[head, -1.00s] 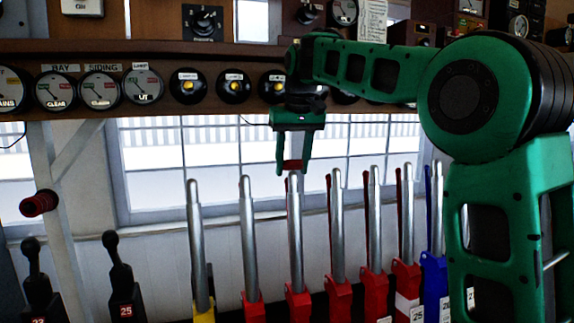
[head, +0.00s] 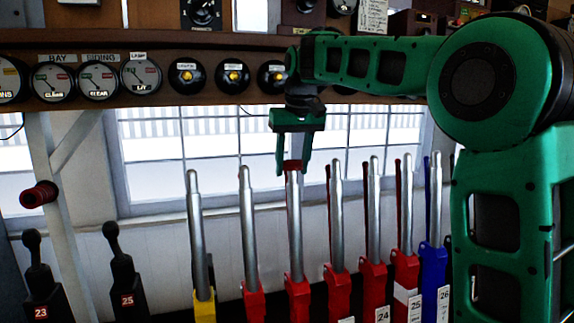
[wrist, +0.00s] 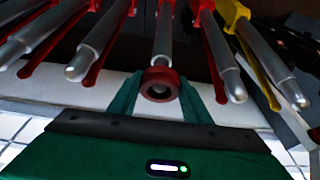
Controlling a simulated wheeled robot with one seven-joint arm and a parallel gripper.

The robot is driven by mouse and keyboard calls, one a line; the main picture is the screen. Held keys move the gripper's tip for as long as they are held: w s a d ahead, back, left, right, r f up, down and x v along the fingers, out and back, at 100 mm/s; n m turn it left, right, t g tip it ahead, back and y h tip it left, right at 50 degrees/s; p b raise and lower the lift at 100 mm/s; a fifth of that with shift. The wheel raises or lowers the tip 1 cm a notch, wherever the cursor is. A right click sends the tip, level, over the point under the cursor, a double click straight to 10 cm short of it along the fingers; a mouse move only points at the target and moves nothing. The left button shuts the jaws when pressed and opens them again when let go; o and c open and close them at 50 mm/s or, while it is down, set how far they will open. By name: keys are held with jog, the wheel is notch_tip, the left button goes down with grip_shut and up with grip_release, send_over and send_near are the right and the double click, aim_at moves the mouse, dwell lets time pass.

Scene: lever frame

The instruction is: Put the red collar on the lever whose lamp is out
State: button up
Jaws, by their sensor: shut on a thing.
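My gripper (head: 292,168) is shut on the red collar (head: 292,163), a ring held between the fingertips. In the wrist view, the gripper (wrist: 165,92) holds the collar (wrist: 160,74) with its hole facing the camera. The collar is at the top of the third silver lever from the left (head: 294,225), in line with it; how far it is over the tip is unclear. This lever (wrist: 163,35) also runs away behind the collar in the wrist view.
Silver levers stand close on both sides, one with a yellow base (head: 204,303) and one with a blue base (head: 434,265). Black levers (head: 122,270) stand at left. The instrument shelf (head: 100,108) runs behind, above the window.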

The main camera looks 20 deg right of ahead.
jog(key=shift+s+f, duration=0.1)
jog(key=shift+f, duration=0.45)
jog(key=shift+s+f, duration=0.1)
jog(key=shift+f, duration=0.2)
jog(key=shift+f, duration=0.15)
jog(key=o, duration=1.1)
jog(key=shift+c, duration=0.2)
jog(key=shift+o, duration=0.8)
jog(key=shift+v, duration=4.45)
